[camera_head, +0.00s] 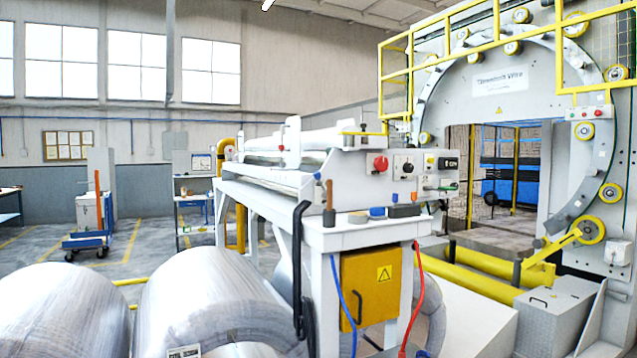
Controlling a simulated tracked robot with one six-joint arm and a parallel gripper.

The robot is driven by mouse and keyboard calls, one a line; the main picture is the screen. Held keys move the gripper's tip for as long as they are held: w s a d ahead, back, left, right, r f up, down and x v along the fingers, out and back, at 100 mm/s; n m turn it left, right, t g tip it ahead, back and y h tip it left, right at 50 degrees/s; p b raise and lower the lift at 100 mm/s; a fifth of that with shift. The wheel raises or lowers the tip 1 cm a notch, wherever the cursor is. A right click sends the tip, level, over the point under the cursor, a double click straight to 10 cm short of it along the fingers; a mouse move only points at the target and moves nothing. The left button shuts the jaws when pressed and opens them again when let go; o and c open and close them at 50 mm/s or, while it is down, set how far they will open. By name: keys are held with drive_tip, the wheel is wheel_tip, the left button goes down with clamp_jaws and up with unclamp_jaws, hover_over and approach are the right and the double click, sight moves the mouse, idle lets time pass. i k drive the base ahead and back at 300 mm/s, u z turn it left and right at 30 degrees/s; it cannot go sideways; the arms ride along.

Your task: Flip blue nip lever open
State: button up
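I see several small blue parts on the white machine (340,236) in the middle of the view. A small blue knob (395,196) sits low on the panel's front. A blue block (377,212) lies on the ledge below. I cannot tell for sure which is the nip lever, or whether it is open or shut. My gripper is not in view.
A large wrapping ring (603,140) with yellow rollers and railings stands at the right. Big metal coils (205,300) fill the lower left foreground. A yellow box (368,285), with blue and red hoses beside it, hangs under the ledge. Open floor lies at the left.

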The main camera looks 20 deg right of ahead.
sight(317, 177)
drive_tip(key=u, duration=0.25)
drive_tip(key=i, duration=1.1)
drive_tip(key=u, duration=0.75)
drive_tip(key=i, duration=0.6)
drive_tip(key=u, duration=0.25)
